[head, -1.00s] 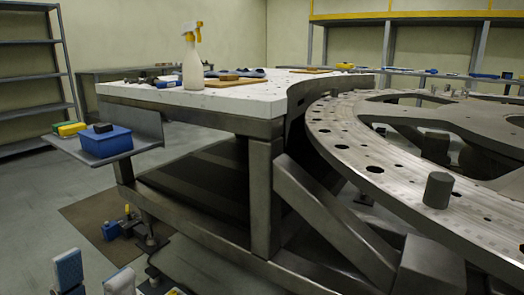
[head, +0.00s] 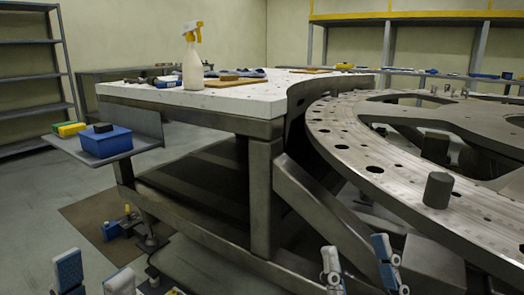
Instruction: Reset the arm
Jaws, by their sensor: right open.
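My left gripper (head: 95,277) shows at the bottom left edge of the head view. Its two blue-and-white fingers stand apart with nothing seen between them. My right gripper (head: 359,264) shows at the bottom, right of centre, in front of the table's steel frame. Its two fingers are apart and the gap looks empty. Both arms are out of view below the picture's edge.
A white-topped table (head: 225,103) carries a spray bottle (head: 192,65) and small tools. A large ring-shaped turret plate (head: 345,140) with a grey peg (head: 438,190) fills the right. A side shelf (head: 85,155) holds a blue box (head: 106,143).

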